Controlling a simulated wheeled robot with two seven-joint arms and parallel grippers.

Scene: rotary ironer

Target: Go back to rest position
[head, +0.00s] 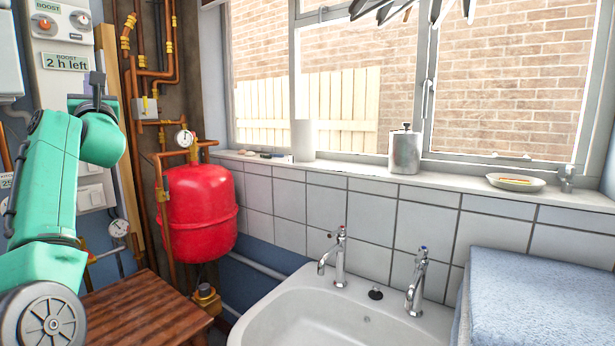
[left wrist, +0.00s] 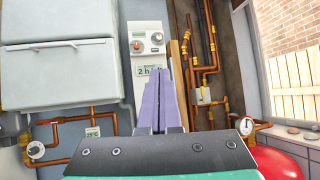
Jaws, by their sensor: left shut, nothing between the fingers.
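My left arm is raised at the left of the head view, and its gripper (head: 97,80) points up in front of the white control panel (head: 67,22). In the left wrist view the two long purple fingers of this gripper (left wrist: 164,74) lie together, shut and empty. They touch nothing that I can see. The panel with its two dials also shows behind them in the left wrist view (left wrist: 147,42). My right gripper is in neither view.
A red tank (head: 200,212) and copper pipes stand right of my left arm. Below are a wooden top (head: 140,312) and a white sink (head: 330,308) with two taps. A folded blue towel (head: 540,295) lies at right. A flask (head: 405,150) stands on the windowsill.

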